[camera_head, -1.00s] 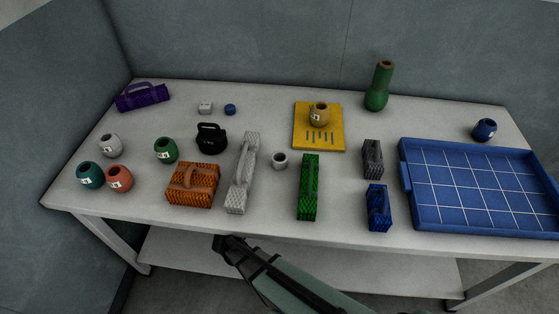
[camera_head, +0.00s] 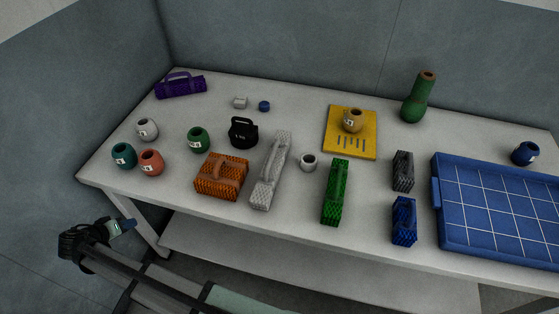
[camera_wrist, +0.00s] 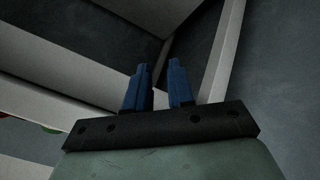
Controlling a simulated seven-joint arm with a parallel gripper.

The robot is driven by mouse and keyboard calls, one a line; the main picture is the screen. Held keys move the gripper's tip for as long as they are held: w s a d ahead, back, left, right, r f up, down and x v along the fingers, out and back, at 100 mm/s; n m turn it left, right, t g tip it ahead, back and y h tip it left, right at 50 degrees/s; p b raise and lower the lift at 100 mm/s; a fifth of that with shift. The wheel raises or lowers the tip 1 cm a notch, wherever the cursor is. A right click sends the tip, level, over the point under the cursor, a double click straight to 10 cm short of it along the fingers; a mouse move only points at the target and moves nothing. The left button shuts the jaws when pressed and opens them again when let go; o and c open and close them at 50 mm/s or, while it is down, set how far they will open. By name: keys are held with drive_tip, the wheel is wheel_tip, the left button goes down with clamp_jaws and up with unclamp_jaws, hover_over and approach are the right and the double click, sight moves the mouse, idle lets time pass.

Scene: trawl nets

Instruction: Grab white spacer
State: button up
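A small white ring-like cylinder with a dark hole (camera_head: 309,162) stands on the table between the white mesh bundle and the green one. A white rounded pot with a label (camera_head: 147,129) stands at the left, and a small white block (camera_head: 240,102) lies farther back. I cannot tell for certain which of these is the white spacer; the ring-like cylinder looks most like one. My gripper (camera_head: 129,224) is below and in front of the table's left front edge, away from all three. In the wrist view my gripper (camera_wrist: 159,68) has its blue fingers apart, with nothing between them.
Orange (camera_head: 221,177), white (camera_head: 270,172) and green (camera_head: 336,192) mesh bundles lie along the front. A black weight (camera_head: 243,132), a yellow board (camera_head: 367,152) and a blue tray (camera_head: 437,195) also occupy the table (camera_head: 290,228). A table leg (camera_head: 137,226) is close to my gripper.

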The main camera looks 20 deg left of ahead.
drive_tip(key=a+r+t, duration=0.1)
drive_tip(key=a+r, duration=0.4)
drive_tip(key=r, duration=0.3)
drive_tip(key=w+a+r+t+y, duration=0.1)
drive_tip(key=w+a+r+t, duration=0.15)
drive_tip(key=w+r, duration=0.75)
drive_tip(key=w+d+r+m+t, duration=0.1)
drive_tip(key=w+d+r, duration=0.2)
drive_tip(key=w+r, duration=0.3)
drive_tip(key=w+d+r+m+t, duration=0.1)
drive_tip(key=w+d+r, duration=0.25)
drive_tip(key=w, duration=0.45)
drive_tip(key=w+d+f+m+g+h, duration=0.25)
drive_tip(key=w+d+m, duration=0.65)
drive_tip(key=w+d, duration=1.4)
drive_tip(key=d+m+g, duration=0.3)
drive_tip(key=d+m, duration=0.3)
drive_tip(key=d, duration=1)
drive_tip(key=m+g+y, duration=0.2)
drive_tip(key=m+g, duration=0.5)
drive_tip(key=g, duration=0.2)
hover_over(309, 154)
drive_tip(key=shift+w+f, duration=0.1)
drive_tip(key=shift+f, duration=5.9)
